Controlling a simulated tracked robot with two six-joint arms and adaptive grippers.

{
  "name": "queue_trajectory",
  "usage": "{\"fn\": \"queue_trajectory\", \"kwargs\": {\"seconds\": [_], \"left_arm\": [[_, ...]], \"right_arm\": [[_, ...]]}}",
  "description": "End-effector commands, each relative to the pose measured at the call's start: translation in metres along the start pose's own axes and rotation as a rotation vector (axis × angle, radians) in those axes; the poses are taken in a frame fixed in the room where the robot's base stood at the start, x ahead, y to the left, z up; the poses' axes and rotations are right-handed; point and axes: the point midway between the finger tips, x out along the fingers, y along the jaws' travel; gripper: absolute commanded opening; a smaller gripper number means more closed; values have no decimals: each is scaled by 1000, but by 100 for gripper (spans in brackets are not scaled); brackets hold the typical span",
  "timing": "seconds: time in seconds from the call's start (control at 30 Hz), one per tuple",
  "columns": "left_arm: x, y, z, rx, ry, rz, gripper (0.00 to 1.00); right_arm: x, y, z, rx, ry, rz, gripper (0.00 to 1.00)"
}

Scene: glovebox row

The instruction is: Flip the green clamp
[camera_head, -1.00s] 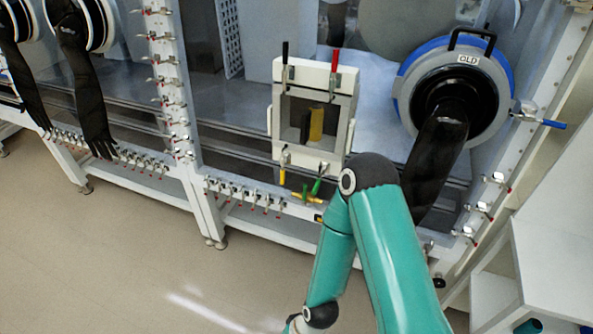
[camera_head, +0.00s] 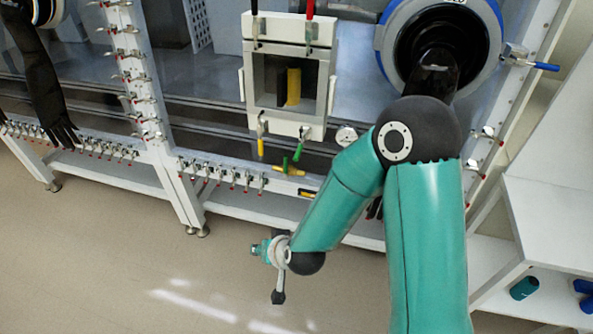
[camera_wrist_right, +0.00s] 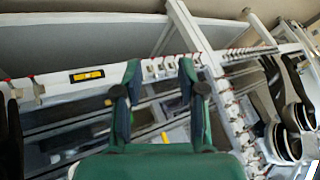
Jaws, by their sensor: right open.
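The green clamp (camera_head: 299,146) sits at the lower right of a pale square window frame (camera_head: 290,130) on the glovebox front, its green handle hanging down, slightly tilted. I cannot make the clamp out in the right wrist view. My right gripper (camera_wrist_right: 158,70) is open there, its two fingers apart with nothing between them. In the head view my right arm bends at the elbow below the glove port, and its wrist is low over the floor, left of the elbow, well below the clamp. My left gripper is not in view.
The frame also carries a yellow clamp (camera_head: 261,141), a black clamp (camera_head: 254,14) and a red clamp (camera_head: 309,12). A yellow bar (camera_head: 288,171) lies under the green handle. A glove port (camera_head: 490,50) is at right, a white shelf (camera_head: 550,215) beyond. Floor at lower left is clear.

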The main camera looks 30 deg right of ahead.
Motion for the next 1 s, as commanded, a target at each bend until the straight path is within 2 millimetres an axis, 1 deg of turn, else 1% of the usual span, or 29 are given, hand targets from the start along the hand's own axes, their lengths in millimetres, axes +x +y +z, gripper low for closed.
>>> {"fn": "queue_trajectory", "kwargs": {"seconds": [0.03,0.07,0.1,0.17,0.2,0.3,0.4,0.43,0.53,0.67,0.77,0.87,1.0], "left_arm": [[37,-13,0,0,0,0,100],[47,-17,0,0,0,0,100],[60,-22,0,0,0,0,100],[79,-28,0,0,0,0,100],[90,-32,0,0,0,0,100],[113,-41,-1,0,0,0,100],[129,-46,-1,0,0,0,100],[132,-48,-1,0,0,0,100],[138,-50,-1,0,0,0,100],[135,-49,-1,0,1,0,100],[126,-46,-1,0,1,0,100],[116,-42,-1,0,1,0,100],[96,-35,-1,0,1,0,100]], "right_arm": [[5,-1,-21,52,132,-21,40],[-2,-3,-37,91,204,-30,40],[-14,-5,-55,145,297,-43,40],[-35,-3,-79,231,424,-65,40],[-50,-1,-91,290,499,-80,40],[-86,11,-110,430,648,-117,40],[-114,25,-118,545,745,-144,40],[-120,29,-119,573,765,-149,40],[-136,39,-121,640,808,-161,40],[-143,43,-126,670,829,-161,40],[-140,43,-132,670,831,-157,40],[-133,45,-141,668,828,-154,40],[-123,46,-155,667,826,-151,40]]}}
